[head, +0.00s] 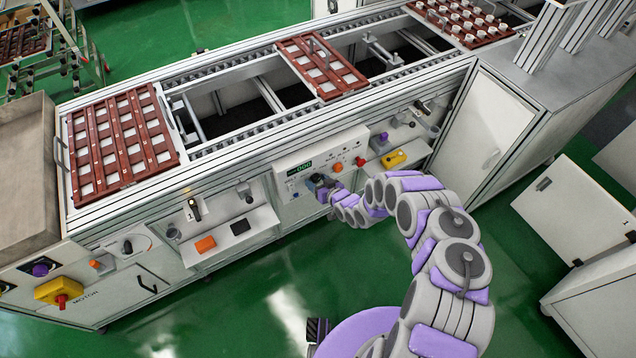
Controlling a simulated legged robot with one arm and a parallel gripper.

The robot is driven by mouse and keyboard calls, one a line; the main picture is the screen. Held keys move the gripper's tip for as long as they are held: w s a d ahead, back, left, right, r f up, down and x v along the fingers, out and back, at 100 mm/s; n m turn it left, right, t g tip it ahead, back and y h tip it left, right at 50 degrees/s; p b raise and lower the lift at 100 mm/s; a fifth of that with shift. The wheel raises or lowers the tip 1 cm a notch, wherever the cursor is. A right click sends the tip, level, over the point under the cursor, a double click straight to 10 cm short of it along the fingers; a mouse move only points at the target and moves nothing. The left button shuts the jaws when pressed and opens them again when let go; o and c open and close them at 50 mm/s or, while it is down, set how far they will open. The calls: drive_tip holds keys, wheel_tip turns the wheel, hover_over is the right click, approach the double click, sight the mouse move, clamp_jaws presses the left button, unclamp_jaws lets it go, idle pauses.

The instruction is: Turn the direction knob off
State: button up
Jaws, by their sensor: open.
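The control panel (299,164) is a pale box with a green digital display on the front of the conveyor. My gripper (318,184) is at the lower left part of this panel, close against its face, and open. A small dark knob-like part shows at the gripper's tips; I cannot tell whether the fingers touch it or which way it points. The direction knob's label is too small to read, and my gripper and wrist cover part of the panel's lower area. Orange buttons (338,167) sit right of the gripper on the panel.
The conveyor (230,138) carries brown trays (322,69). Shelves left (230,237) and right of the panel hold small items, including an orange block (205,244) and a yellow one (394,158). A yellow motor switch (59,292) is far left. Green floor (240,310) in front is clear.

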drive_tip(key=shift+d, duration=0.3)
drive_tip(key=shift+c, duration=0.3)
drive_tip(key=shift+a, duration=0.15)
drive_tip(key=c, duration=1)
drive_tip(key=shift+r, duration=0.1)
drive_tip(key=shift+a+n+t+h+p, duration=0.15)
drive_tip(key=shift+n+t+h+p, duration=0.15)
drive_tip(key=shift+n+h+p, duration=0.5)
drive_tip(key=n+t, duration=0.1)
drive_tip(key=n, duration=0.1)
drive_tip(key=n+t+h+p, duration=0.1)
drive_tip(key=n, duration=0.1)
drive_tip(key=shift+s+h, duration=0.15)
drive_tip(key=shift+h, duration=0.15)
drive_tip(key=shift+f, duration=0.2)
drive_tip(key=o, duration=1.1)
drive_tip(key=shift+c, duration=0.2)
